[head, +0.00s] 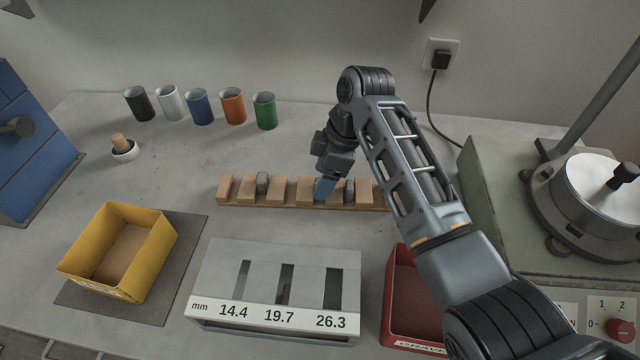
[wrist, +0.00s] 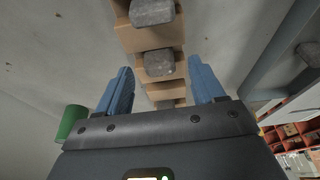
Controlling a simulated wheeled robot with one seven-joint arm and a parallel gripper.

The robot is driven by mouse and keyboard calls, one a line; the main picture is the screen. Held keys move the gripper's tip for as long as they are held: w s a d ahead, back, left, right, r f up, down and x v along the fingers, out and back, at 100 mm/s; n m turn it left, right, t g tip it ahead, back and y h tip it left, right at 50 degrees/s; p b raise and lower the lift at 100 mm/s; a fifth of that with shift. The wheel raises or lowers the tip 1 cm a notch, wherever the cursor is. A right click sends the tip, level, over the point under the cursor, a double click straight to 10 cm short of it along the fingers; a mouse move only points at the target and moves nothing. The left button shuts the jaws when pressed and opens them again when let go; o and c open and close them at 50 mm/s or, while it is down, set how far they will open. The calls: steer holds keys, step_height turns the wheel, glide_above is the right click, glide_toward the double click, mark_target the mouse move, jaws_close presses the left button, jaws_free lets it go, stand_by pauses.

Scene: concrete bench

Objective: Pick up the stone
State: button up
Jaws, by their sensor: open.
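A wooden rack (head: 229,190) with several raised blocks lies across the middle of the bench. Grey stones sit in its gaps; one stone (head: 262,184) is left of my gripper (head: 325,188) and another stone (head: 349,190) is just right of it. In the wrist view my gripper (wrist: 160,66) has its blue fingers apart on either side of the rack line. A grey stone (wrist: 160,64) shows between the fingertips, and a second stone (wrist: 152,12) lies at the top edge. I cannot tell whether the fingers touch anything. My arm hides the rack's right end.
A slotted gauge box (head: 215,268) marked 14.4, 19.7 and 26.3 stands in front of the rack. A yellow bin (head: 150,250) is at left, a red bin (head: 400,320) at right, partly behind my arm. Several cups, including a green one (head: 265,110), stand at the back.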

steer(key=shift+a+f, duration=0.15)
steer(key=shift+f, duration=0.45)
steer(key=shift+c, duration=0.5)
steer(key=c, duration=1.1)
